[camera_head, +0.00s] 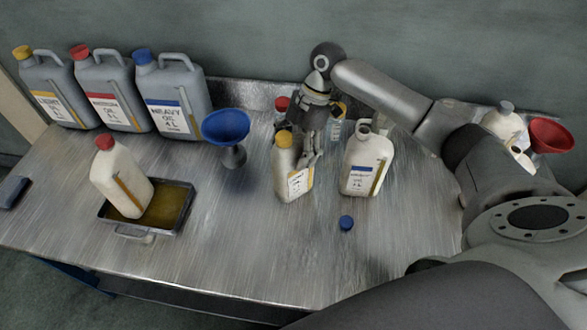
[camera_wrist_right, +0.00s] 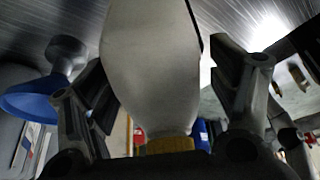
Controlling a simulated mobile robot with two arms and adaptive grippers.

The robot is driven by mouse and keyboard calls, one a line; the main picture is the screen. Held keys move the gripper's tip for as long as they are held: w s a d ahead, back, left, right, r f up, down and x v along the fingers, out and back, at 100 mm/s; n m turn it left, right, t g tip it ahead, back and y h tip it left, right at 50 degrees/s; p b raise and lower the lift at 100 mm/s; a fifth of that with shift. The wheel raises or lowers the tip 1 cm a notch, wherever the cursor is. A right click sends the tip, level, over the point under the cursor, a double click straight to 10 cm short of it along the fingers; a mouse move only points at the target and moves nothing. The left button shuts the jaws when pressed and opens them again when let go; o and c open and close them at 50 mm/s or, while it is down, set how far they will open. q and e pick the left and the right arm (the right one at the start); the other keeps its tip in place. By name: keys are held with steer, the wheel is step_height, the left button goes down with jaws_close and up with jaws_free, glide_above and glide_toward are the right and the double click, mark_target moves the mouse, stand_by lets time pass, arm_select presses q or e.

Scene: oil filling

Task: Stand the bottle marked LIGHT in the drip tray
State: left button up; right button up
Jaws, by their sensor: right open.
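The small white bottle with a yellow cap (camera_head: 292,172) stands on the metal bench near the middle. Its label has a yellow mark, but the word is too small to read. My right gripper (camera_head: 309,150) is at this bottle, with open fingers. In the right wrist view the bottle body (camera_wrist_right: 152,65) lies between the two spread fingers, with a visible gap on the right side. The drip tray (camera_head: 172,212) is at the left of the bench with brownish liquid in it. A white bottle with a red cap (camera_head: 121,178) stands in it. My left gripper is not in view.
An uncapped white bottle with a blue label (camera_head: 362,168) stands right of the yellow-capped one, with a loose blue cap (camera_head: 346,223) in front. A blue funnel (camera_head: 228,130) stands between tray and bottle. Several grey jugs (camera_head: 172,100) line the back left. The front middle is clear.

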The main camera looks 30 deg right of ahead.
steer(key=shift+c, duration=0.3)
jaws_close()
steer(key=shift+w+r, duration=0.1)
steer(key=shift+r, duration=0.1)
stand_by(0.4)
